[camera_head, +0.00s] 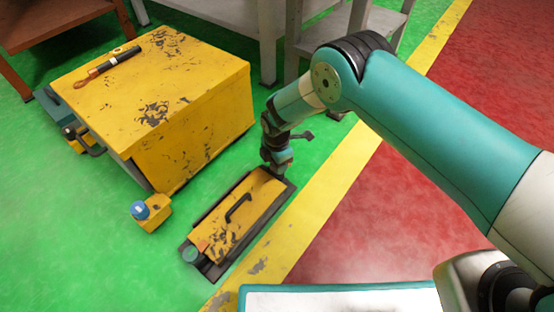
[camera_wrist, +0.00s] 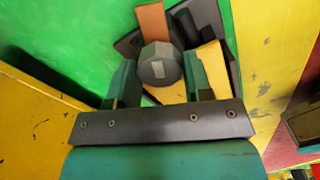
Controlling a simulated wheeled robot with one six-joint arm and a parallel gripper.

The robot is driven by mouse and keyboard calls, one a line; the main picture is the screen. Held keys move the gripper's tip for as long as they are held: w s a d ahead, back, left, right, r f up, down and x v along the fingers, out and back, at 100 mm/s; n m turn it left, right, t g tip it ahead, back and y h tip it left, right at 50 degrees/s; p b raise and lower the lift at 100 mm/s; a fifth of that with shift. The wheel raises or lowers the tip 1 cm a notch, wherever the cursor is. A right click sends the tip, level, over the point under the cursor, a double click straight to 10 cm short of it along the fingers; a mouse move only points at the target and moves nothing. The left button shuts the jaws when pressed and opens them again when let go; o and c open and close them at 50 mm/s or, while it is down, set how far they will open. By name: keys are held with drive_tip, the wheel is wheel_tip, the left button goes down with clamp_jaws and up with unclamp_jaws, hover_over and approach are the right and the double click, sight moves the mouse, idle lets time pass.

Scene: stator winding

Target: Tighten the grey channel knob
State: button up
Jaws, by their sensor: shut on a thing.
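The grey channel knob (camera_wrist: 159,65) is a faceted grey piece with a paler patch on its face, seen in the wrist view. It lies between the two fingers of my gripper (camera_wrist: 158,82), which is shut on it. In the head view my gripper (camera_head: 277,166) reaches down to the far end of a long, worn yellow panel (camera_head: 226,222) with a black handle (camera_head: 238,207). The panel sits in a dark frame (camera_head: 216,271) on the floor. The grey knob is hidden by my gripper in the head view.
A large scratched yellow box (camera_head: 200,100) stands to the left, with a black tool (camera_head: 113,62) on top. A small yellow block with a blue knob (camera_head: 140,210) is on the green floor. A greenish round knob (camera_head: 190,255) is at the panel's near end. Grey tables stand behind.

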drive_tip(key=m+p, duration=0.1)
drive_tip(key=m, duration=0.3)
drive_tip(key=shift+r+m, duration=0.1)
drive_tip(key=shift+m, duration=0.3)
drive_tip(key=m, duration=0.3)
drive_tip(key=shift+m, duration=0.3)
drive_tip(key=m+p, duration=0.1)
drive_tip(key=m, duration=0.3)
drive_tip(key=shift+m, duration=0.3)
drive_tip(key=m, duration=0.3)
drive_tip(key=shift+m, duration=0.3)
drive_tip(key=m, duration=0.7)
drive_tip(key=shift+w, duration=0.1)
drive_tip(key=m, duration=0.3)
drive_tip(key=shift+m, duration=2)
drive_tip(key=shift+w, duration=0.1)
